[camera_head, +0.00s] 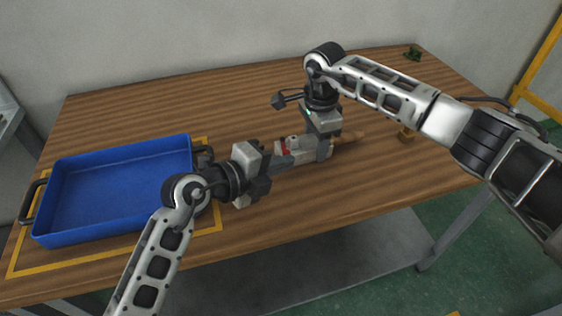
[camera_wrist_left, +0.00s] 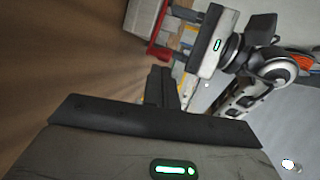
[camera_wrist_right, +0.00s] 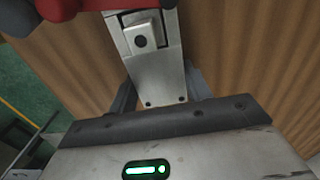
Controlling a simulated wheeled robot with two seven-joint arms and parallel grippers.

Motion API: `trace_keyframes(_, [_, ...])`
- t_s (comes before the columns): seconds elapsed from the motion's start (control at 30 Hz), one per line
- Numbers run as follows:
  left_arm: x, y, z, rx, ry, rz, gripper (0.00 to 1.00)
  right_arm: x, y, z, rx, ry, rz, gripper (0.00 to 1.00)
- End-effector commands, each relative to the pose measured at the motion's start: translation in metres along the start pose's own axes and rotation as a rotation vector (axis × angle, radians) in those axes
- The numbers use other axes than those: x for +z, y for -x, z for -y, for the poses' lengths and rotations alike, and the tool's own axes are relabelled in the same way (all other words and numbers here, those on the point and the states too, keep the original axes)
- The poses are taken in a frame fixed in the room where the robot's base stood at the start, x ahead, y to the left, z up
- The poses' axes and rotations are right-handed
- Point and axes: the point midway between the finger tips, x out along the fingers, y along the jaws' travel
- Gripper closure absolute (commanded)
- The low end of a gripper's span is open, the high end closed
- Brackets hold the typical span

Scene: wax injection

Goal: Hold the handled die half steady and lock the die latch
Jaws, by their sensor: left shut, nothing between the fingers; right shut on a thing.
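The grey metal die (camera_head: 290,146) lies on the wooden table, with a red latch part (camera_head: 284,150) on its left end and a wooden handle (camera_head: 350,137) pointing right. My right gripper (camera_head: 325,154) comes down from above and is shut on the die body, which also shows between its fingers in the right wrist view (camera_wrist_right: 158,75). My left gripper (camera_head: 287,162) is shut and empty at the die's left end, close to the red part. In the left wrist view its closed fingers (camera_wrist_left: 162,85) are just below the red part (camera_wrist_left: 158,52); I cannot tell if they touch.
A blue tray (camera_head: 112,152) with dark handles stands at the left inside a yellow outline. A small brass-coloured piece (camera_head: 406,134) lies right of the die, and a small green object (camera_head: 412,54) is at the far right corner. The table's back middle is clear.

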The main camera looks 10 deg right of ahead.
Motion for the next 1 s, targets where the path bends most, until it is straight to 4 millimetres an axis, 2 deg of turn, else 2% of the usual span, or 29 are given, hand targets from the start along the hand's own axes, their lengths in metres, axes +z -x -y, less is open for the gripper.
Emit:
trace_keyframes(0.27, [0.002, 0.001, 0.000, 0.000, 0.000, 0.000, 1.00, 0.001, 0.001, 0.000, -0.001, 0.002, 0.002, 0.91])
trace_keyframes(0.73, [0.017, 0.012, -0.003, 0.001, -0.002, 0.008, 1.00, 0.002, 0.000, -0.001, 0.003, 0.008, 0.003, 0.91])
trace_keyframes(0.87, [0.014, 0.028, -0.003, 0.001, -0.002, 0.007, 1.00, 0.002, 0.000, -0.001, 0.004, 0.008, 0.003, 0.91])
trace_keyframes(1.0, [0.009, 0.056, -0.003, 0.002, -0.002, 0.002, 1.00, 0.002, 0.000, -0.001, 0.003, 0.005, 0.003, 0.91])
